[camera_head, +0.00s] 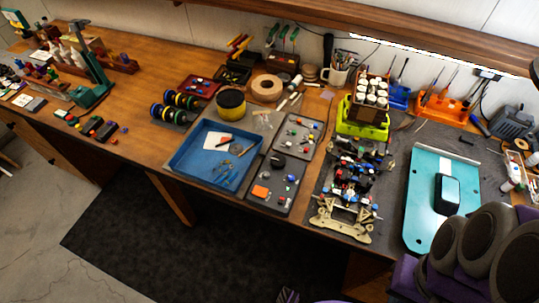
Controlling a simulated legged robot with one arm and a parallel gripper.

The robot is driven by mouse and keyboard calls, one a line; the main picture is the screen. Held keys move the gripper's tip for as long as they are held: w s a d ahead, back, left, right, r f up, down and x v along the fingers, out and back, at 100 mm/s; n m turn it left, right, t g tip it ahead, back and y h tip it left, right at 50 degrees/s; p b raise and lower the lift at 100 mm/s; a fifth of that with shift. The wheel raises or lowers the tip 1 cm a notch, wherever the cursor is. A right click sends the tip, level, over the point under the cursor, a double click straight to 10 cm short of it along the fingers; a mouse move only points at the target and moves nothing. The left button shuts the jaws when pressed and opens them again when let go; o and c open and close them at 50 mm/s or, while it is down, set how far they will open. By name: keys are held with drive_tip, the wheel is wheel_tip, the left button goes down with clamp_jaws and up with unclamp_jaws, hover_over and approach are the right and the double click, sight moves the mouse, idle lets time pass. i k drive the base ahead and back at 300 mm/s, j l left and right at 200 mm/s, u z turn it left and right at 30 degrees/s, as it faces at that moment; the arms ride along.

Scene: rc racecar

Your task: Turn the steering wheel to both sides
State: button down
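A partly built RC car chassis (354,185) lies on the dark mat near the front edge of the workbench, right of centre. It has dark, blue, red and white parts, and a pale tan plate (341,222) at its near end. I cannot pick out a steering wheel on it at this size. Purple and grey rounded links of my arm fill the lower right corner. My gripper's fingers do not show, so I cannot tell whether it is open or shut.
A teal panel (427,207) with a dark block (447,194) lies right of the chassis. Left are grey parts trays (268,203) and a blue tray (184,160). A green-yellow holder (362,130) with white bottles stands behind. A shelf overhangs the back. Bare wood shows farther left.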

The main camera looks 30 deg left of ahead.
sight(278, 161)
drive_tip(key=j+u, duration=0.1)
drive_tip(key=u, duration=0.75)
drive_tip(key=j+u, duration=0.1)
drive_tip(key=u, duration=0.3)
drive_tip(key=i, duration=0.05)
